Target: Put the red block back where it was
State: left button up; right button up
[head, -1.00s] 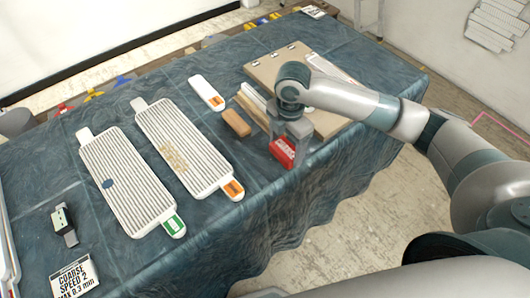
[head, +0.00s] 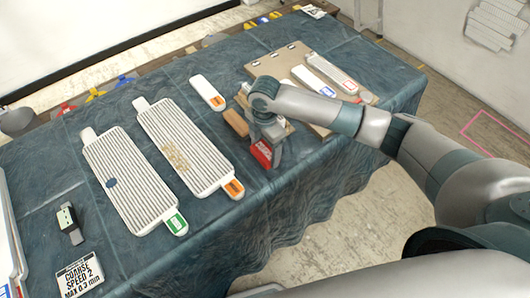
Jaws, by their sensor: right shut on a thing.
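The red block (head: 261,154) is in my right gripper (head: 269,150), near the front edge of the blue cloth-covered table (head: 285,215). The right gripper points down and is shut on the block. I cannot tell whether the block touches the cloth. A brown block (head: 236,122) lies just left of the gripper. My left gripper is not in view.
Two ribbed white boards (head: 130,180) with green and orange tags lie left of the gripper. A tan board (head: 277,62) with several long strips (head: 312,80) lies behind. A white orange-tagged strip (head: 207,92) and a sign (head: 78,275) are also on the table. Cloth in front is clear.

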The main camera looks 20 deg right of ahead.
aim_at(265, 151)
notch_tip(265, 151, down, 2)
jog(key=shift+p, duration=0.35)
jog(key=shift+f, duration=0.3)
jog(key=shift+f, duration=0.1)
jog(key=o, duration=1)
notch_tip(265, 151, up, 12)
jog(key=b, duration=0.2)
jog(key=shift+b, duration=0.3)
